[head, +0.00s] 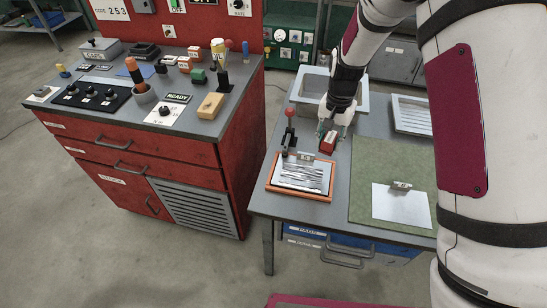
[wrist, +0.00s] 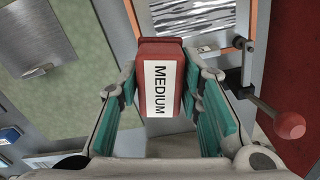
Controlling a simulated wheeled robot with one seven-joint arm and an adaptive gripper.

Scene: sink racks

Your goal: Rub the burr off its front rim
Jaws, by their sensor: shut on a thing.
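My gripper (head: 331,127) is shut on a red block (head: 328,142), just behind the orange-framed tray. In the wrist view the block (wrist: 160,50) sits between the two green-padded fingers, with a white label reading MEDIUM facing the camera. A flat, streaked grey metal piece (head: 300,176) lies in the orange frame (head: 283,191). The block is apart from it in the head view. In the wrist view the streaked piece (wrist: 200,15) shows beyond the block. A burr cannot be made out on any rim.
A lever clamp with a red knob (head: 289,113) stands at the frame's left back corner; its knob (wrist: 290,125) is right of my gripper in the wrist view. A green mat (head: 376,165) with a pale plate (head: 397,207) lies to the right. A basin (head: 309,84) is behind.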

